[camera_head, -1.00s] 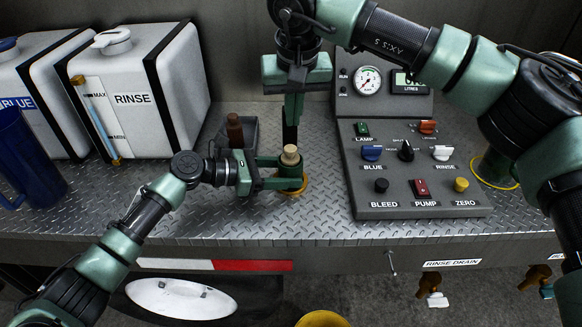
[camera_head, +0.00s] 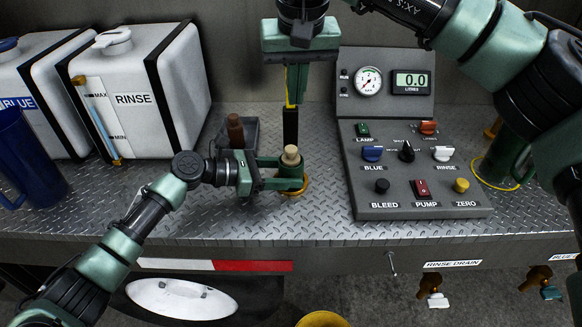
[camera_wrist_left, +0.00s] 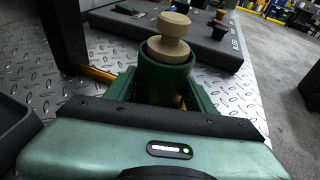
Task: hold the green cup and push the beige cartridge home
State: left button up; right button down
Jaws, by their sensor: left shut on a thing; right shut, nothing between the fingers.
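The green cup (camera_head: 289,174) stands on the deck, near the middle of the head view. My left gripper (camera_head: 282,172) is shut around it from the left. The beige cartridge (camera_head: 291,155) sits upright in the cup's mouth, its knob and a wider lower part showing above the rim in the left wrist view (camera_wrist_left: 172,38). How deep it goes is hidden inside the cup. My right gripper (camera_head: 296,100) is shut and empty, pointing down above and behind the cup, apart from the cartridge.
A grey tray with a brown bottle (camera_head: 235,130) stands at the back left, near the rinse tank (camera_head: 140,90). The control panel (camera_head: 415,175) is to the right. The deck's front edge is close.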

pick_arm(q)
jog(key=o, duration=1.1)
jog(key=shift+c, duration=0.2)
jog(key=shift+a, duration=0.1)
